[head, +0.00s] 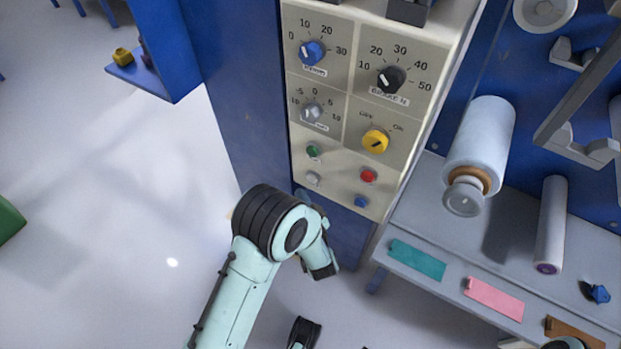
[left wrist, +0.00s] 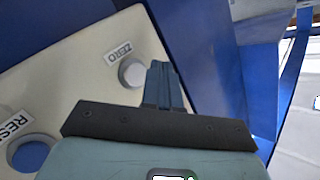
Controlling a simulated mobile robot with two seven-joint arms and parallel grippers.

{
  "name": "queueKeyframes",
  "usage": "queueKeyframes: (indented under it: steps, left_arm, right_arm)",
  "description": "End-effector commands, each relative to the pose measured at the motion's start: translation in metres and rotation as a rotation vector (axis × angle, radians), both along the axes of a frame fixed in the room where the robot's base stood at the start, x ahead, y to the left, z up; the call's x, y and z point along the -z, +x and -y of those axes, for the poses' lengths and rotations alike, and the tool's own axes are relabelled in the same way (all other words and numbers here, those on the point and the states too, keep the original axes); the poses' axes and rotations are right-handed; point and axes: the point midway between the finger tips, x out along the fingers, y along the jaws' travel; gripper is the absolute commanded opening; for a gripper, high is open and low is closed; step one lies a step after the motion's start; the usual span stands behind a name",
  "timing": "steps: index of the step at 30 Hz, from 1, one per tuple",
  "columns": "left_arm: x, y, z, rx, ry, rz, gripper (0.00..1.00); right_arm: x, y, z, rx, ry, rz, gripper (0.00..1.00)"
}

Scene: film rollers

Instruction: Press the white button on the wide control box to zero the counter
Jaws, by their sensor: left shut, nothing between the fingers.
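The wide control box (head: 336,190) is a cream panel on a blue post in the head view. Its white button (head: 313,178) is at the lower left, under a green button (head: 313,151). In the left wrist view the white button (left wrist: 132,72) sits beside a ZERO label (left wrist: 118,53). My left gripper (left wrist: 161,68) is shut and empty, its fingertips close beside the button, to its right in that view. I cannot tell whether they touch the panel. In the head view the left hand is below the box, largely hidden by its own wrist.
A red button (head: 368,175) and a blue button (head: 361,201) are close by on the box. Several knobs sit above. Open floor lies to the left.

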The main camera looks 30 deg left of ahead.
Motion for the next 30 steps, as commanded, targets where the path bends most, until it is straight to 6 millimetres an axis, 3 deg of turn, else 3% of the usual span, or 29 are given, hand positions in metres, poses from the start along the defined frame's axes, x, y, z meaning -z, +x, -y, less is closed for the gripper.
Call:
queueKeyframes:
  steps: [9,30]
  left_arm:
    - [-0.001,-0.028,-0.002,0.0,0.001,-0.001,0.0]
    - [0.0,-0.029,-0.002,0.001,0.0,0.001,0.0]
  right_arm:
    - [-0.012,0.0,0.0,0.0,0.0,0.005,0.65]
    - [-0.012,0.0,0.0,0.0,0.0,0.005,0.65]
